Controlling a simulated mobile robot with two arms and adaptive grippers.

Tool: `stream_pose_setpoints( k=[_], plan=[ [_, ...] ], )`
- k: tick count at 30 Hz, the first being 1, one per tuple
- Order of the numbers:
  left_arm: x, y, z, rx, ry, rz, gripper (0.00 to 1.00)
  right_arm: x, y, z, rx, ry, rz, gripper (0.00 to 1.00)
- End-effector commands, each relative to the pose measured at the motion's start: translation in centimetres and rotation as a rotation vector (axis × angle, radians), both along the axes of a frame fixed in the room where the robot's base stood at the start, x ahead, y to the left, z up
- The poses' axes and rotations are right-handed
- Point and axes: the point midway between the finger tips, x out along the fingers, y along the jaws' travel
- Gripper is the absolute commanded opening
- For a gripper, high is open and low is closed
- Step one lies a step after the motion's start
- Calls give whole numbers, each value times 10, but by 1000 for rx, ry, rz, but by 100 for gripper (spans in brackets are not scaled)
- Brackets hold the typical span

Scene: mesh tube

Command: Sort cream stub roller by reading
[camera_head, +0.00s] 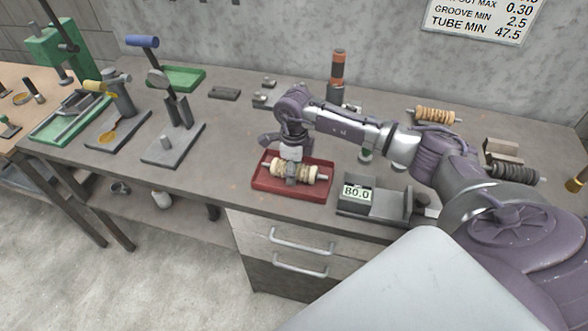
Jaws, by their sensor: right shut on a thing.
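A cream roller (308,174) with a thin metal shaft lies at the red tray (262,186). My right gripper (291,177) reaches down over its middle and is shut on it. The gripper hides part of the roller, and I cannot tell whether the roller touches the tray floor. A grey gauge (385,205) stands right of the tray, with a display (357,193) that looks like 80.0. A wall sign (480,18) lists limits, including groove min 2.5 and tube min 47.5; its top is cut off. My left gripper is out of view.
Another cream roller (435,115) lies at the back right, and a dark roller (512,173) lies at the right. A green tray (184,78) and several hand-lever tools stand on the left. My right arm crosses over the bench's right half. Bare bench lies left of the red tray.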

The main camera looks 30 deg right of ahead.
Motion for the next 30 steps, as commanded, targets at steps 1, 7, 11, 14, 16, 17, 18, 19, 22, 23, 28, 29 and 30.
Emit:
stream_pose_setpoints(
  k=[1,7,11,14,16,17,18,19,22,23,28,29,30],
  plan=[
    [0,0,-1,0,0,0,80,1,0,0,0,-1,0,0],
    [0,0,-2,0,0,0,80,1,0,-1,1,-2,-1,61],
    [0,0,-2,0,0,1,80,0,0,-1,0,-1,0,78],
    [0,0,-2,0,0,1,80,0,0,-1,0,-1,0,78],
    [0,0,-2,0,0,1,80,0,0,-2,0,0,0,78],
    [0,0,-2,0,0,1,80,0,0,-2,0,0,0,78],
    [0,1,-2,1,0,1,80,0,0,-2,-1,1,0,78],
    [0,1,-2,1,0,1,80,0,0,-2,-1,1,0,78],
    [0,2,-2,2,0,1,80,0,0,3,0,0,0,78],
    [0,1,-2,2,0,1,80,0,0,6,0,-1,0,78],
    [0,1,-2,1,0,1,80,1,0,37,0,-5,1,78],
    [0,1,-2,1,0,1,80,1,-1,44,0,-6,1,78],
    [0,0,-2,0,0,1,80,1,-1,53,-1,-6,0,78]
  ],
)
